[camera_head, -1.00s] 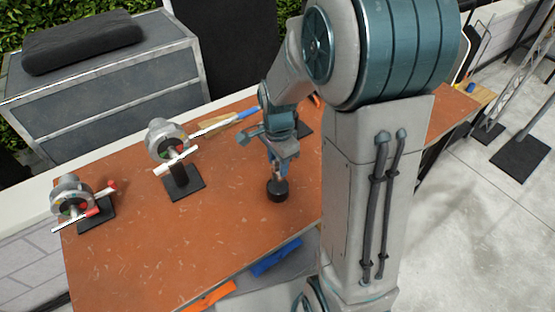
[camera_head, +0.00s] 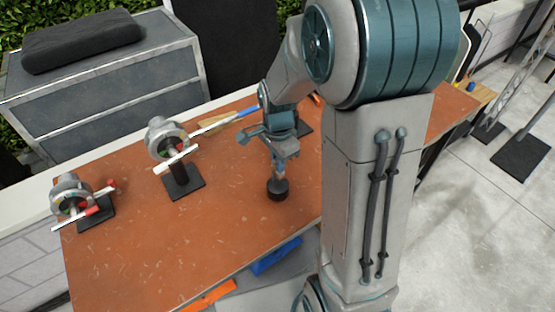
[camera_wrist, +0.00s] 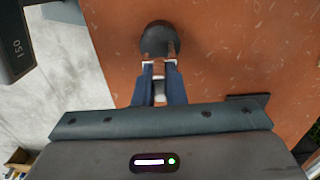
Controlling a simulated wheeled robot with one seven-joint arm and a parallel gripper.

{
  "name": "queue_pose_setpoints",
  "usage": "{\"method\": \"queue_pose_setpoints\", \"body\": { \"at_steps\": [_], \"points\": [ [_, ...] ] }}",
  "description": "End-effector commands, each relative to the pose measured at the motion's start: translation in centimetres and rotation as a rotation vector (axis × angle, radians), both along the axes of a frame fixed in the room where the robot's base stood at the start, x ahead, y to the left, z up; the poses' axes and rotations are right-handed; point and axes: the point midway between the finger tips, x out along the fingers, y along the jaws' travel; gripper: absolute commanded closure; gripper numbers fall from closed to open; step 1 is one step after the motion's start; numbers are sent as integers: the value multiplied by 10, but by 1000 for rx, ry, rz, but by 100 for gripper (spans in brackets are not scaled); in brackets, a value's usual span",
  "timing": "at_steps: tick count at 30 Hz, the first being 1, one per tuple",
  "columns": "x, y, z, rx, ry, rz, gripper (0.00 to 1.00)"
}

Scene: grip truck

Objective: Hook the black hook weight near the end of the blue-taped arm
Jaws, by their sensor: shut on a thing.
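The black hook weight (camera_head: 277,190) is a dark round piece under my gripper (camera_head: 279,173), over the orange-brown tabletop. My gripper is shut on its upper part. In the wrist view, the weight (camera_wrist: 157,37) lies just beyond the fingertips (camera_wrist: 160,66), with a light metal piece between the fingers. I cannot tell whether the weight touches the table. The blue-taped arm (camera_head: 246,113) is a thin pale bar with blue near its right end, behind and left of my gripper.
A grey clamp on a black stand (camera_head: 183,183) with a white bar stands left of my gripper. Another clamp with red tape (camera_head: 93,211) stands farther left. Blue (camera_head: 276,257) and orange (camera_head: 207,297) items lie below the front table edge. The front middle of the table is clear.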

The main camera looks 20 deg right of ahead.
Motion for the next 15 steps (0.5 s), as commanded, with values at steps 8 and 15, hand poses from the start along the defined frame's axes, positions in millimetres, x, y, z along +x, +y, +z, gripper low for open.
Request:
{"method": "queue_pose_setpoints", "body": {
  "at_steps": [8,15],
  "points": [
    [0,0,13,0,1,0,100],
    [1,0,22,1,-2,0,100]
  ]
}}
